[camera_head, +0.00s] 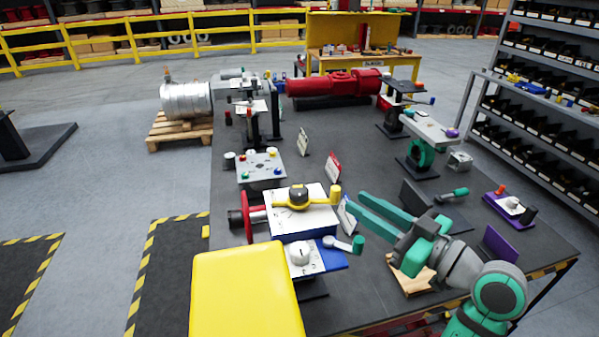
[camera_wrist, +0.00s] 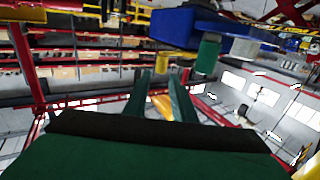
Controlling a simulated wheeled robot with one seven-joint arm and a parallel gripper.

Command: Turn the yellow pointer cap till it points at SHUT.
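The yellow pointer cap (camera_head: 292,205) sits on the white top plate (camera_head: 320,220) of an actuator with a red flange. It has a dark round centre, and its arm runs right to an upright yellow knob (camera_head: 335,193). Any lettering on the plate is too small to read. My green gripper (camera_head: 357,204) is right of the cap, apart from it, with its fingers pointing left toward the knob. In the wrist view my gripper (camera_wrist: 160,76) has its two fingers apart, and nothing is clearly held. A yellow shape shows between them, but I cannot tell what it is.
A blue-and-white valve unit (camera_head: 301,257) with a grey-and-green handle stands in front. A yellow block (camera_head: 245,292) fills the front left. A white-and-blue sign card (camera_head: 346,214) stands near my fingertips. A dark panel (camera_head: 417,197) stands behind my gripper.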

